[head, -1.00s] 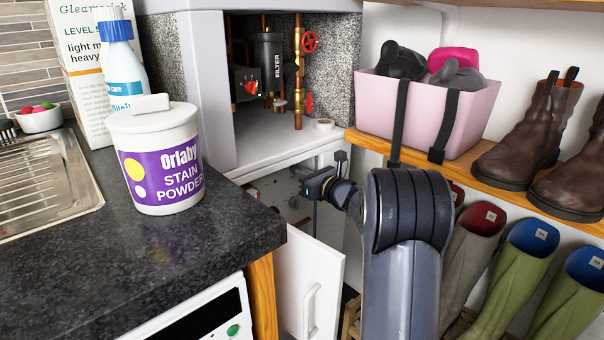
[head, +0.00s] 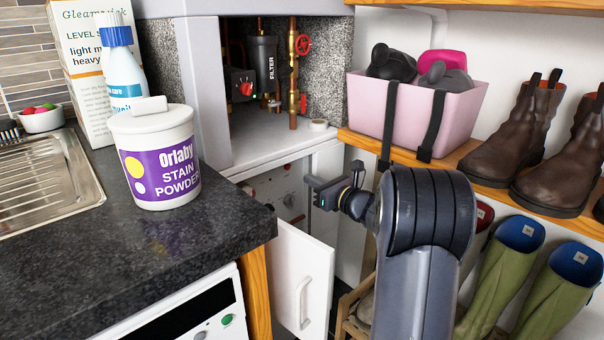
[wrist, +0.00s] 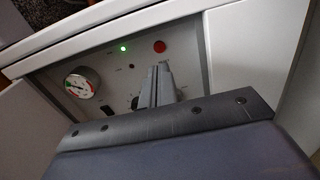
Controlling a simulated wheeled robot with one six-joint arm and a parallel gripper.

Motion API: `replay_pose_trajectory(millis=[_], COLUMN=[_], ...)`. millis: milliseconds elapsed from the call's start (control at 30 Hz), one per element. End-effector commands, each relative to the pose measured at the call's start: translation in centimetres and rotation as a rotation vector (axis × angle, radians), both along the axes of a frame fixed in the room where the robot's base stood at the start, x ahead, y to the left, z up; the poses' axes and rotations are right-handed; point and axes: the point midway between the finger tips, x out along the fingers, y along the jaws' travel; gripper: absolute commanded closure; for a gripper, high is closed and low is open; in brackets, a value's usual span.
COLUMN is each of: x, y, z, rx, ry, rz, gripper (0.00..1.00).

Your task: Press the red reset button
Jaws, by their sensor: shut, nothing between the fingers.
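A round red button (wrist: 159,46) shows on a grey panel (wrist: 112,65) inside the low cupboard, in the wrist view. It sits right of a lit green lamp (wrist: 124,48). My gripper (wrist: 163,67) is shut and empty, its fingertips just below the button in the picture. A gap seems to remain, but I cannot judge its depth. In the head view my gripper (head: 309,181) is at the mouth of the low cupboard, in front of the panel (head: 288,192). I cannot make out the red button for certain there.
A round gauge (wrist: 80,87) is on the panel's left. The open white door (head: 303,280) hangs below my gripper. The dark worktop (head: 150,245) with a stain powder tub (head: 160,165) is left. The boot shelf (head: 490,188) and a pink basket (head: 455,115) are right.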

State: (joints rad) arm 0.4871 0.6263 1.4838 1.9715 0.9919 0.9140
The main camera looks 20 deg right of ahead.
Motion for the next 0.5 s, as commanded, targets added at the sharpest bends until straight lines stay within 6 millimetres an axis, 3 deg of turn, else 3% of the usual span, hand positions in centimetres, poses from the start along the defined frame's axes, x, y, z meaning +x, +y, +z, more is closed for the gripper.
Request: replay_pose_trajectory(millis=[233, 500], x=[-4.2, -5.5], y=[-1.9, -2.3], z=[0.2, 0.0], rx=[-0.001, -0.001], ry=[0.000, 0.000], rz=[-0.003, -0.001], gripper=[1.00, 1.00])
